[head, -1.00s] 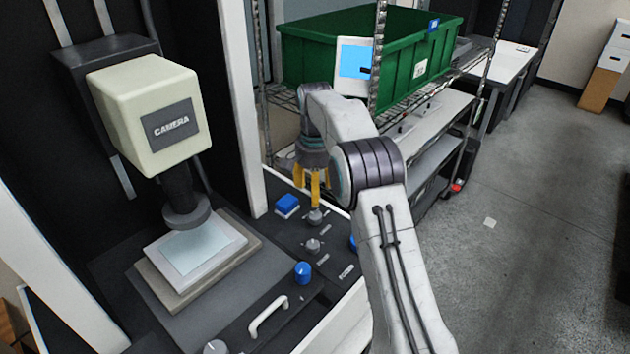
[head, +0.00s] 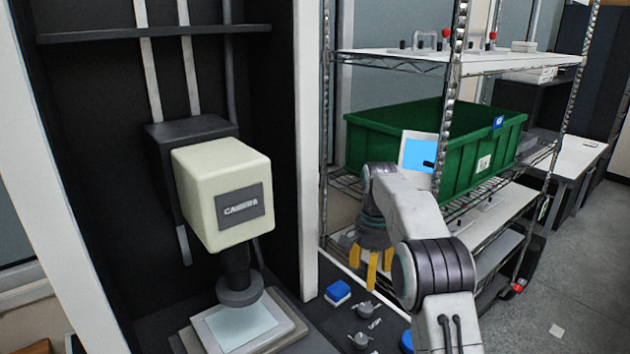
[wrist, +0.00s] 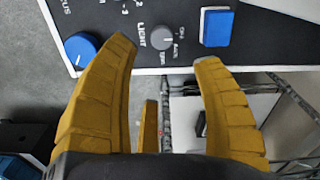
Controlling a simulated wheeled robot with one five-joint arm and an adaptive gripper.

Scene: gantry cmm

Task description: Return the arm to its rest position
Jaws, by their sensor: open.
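My gripper (head: 372,268) has yellow fingers and hangs pointing down above the right part of the control panel in the head view. In the wrist view my gripper (wrist: 170,75) has its fingers spread wide with nothing between them. The black control panel (head: 338,318) carries a blue button (head: 338,291) and grey knobs (head: 366,309). In the wrist view a blue knob (wrist: 82,47), the grey LIGHT knob (wrist: 162,38) and the blue button (wrist: 216,28) lie beyond the fingertips. The fingers look apart from them.
The cream CAMERA head (head: 222,195) stands over a plate (head: 240,325) on the left. A white post (head: 306,150) is left of my arm. A wire shelf (head: 470,62) with a green bin (head: 470,165) stands close behind my arm. Open floor (head: 585,240) lies at the right.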

